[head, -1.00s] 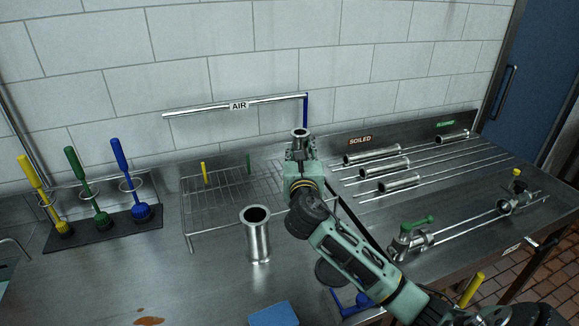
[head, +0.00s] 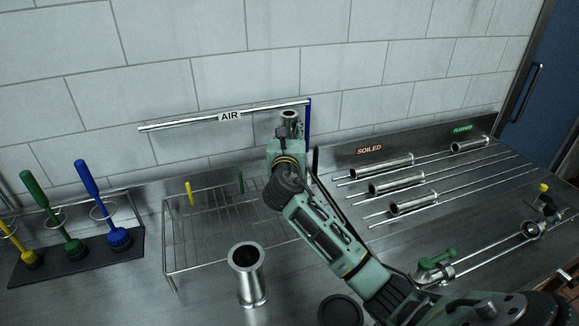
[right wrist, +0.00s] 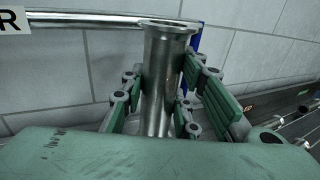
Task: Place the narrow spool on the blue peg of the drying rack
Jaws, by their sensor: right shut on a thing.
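A steel narrow spool (head: 289,117) stands upright in my right gripper (head: 287,131), above the back right part of the drying rack (head: 168,238). In the right wrist view the fingers (right wrist: 163,100) close on both sides of the spool (right wrist: 160,75). The wire rack shows a yellow peg (head: 189,192) and a green peg (head: 241,182). I cannot make out a blue peg on the rack; my right arm covers its right part. A blue upright (head: 308,112) stands just behind the spool, at the end of the AIR pipe. My left gripper is out of view.
A wider steel spool (head: 247,276) stands in front of the rack. The AIR pipe (head: 190,122) runs along the wall close behind my gripper. Brushes (head: 100,205) stand at left. Spools on rods (head: 395,186) lie at right.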

